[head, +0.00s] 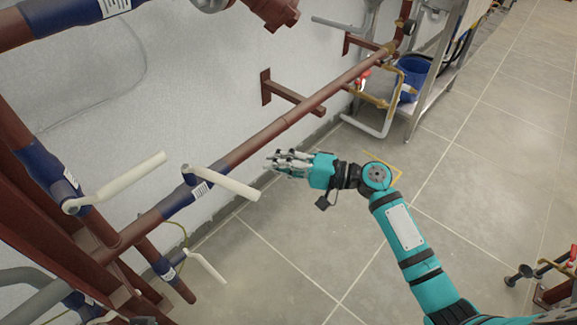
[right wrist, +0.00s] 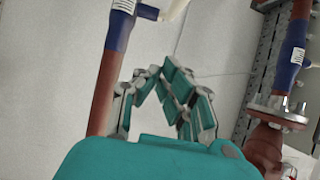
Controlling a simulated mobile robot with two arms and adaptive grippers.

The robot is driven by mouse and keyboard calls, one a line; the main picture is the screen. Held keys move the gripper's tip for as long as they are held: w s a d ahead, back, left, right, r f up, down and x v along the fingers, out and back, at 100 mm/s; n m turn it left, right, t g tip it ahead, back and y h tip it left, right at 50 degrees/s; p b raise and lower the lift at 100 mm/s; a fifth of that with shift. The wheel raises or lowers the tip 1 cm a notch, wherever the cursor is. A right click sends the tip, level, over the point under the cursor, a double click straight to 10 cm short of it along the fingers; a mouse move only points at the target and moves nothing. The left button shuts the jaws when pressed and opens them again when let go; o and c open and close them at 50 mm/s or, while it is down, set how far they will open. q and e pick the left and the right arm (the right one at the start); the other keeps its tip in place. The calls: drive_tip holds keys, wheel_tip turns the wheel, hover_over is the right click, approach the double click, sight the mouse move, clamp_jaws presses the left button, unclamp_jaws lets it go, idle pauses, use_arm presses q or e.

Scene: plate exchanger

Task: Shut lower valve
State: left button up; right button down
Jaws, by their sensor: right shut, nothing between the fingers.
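Several valves with cream lever handles sit on red-brown pipes with blue sections at the left of the head view. One handle (head: 120,183) is on the upright pipe at far left. Another handle (head: 225,184) is on the long slanting pipe. A third handle (head: 207,268) hangs lowest, close to the floor. I cannot tell which is the lower valve. My right gripper (head: 275,164) is shut and empty, right of the middle handle and apart from it. In the right wrist view, its fingers (right wrist: 157,73) meet in front of the wall, beside a pipe. My left gripper is not seen.
The long red-brown pipe (head: 285,122) runs along the white wall (head: 200,85) on brackets. A blue bucket (head: 411,78) stands under a metal bench at the back. The tiled floor (head: 475,160) right of my arm is mostly clear. A flanged pipe (right wrist: 268,140) shows right in the wrist view.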

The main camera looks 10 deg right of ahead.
sight(218, 180)
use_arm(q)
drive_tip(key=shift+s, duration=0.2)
use_arm(e)
drive_tip(key=s+a, duration=0.1)
drive_tip(key=a, duration=0.5)
drive_tip(key=shift+a, duration=0.3)
drive_tip(key=shift+s, duration=0.1)
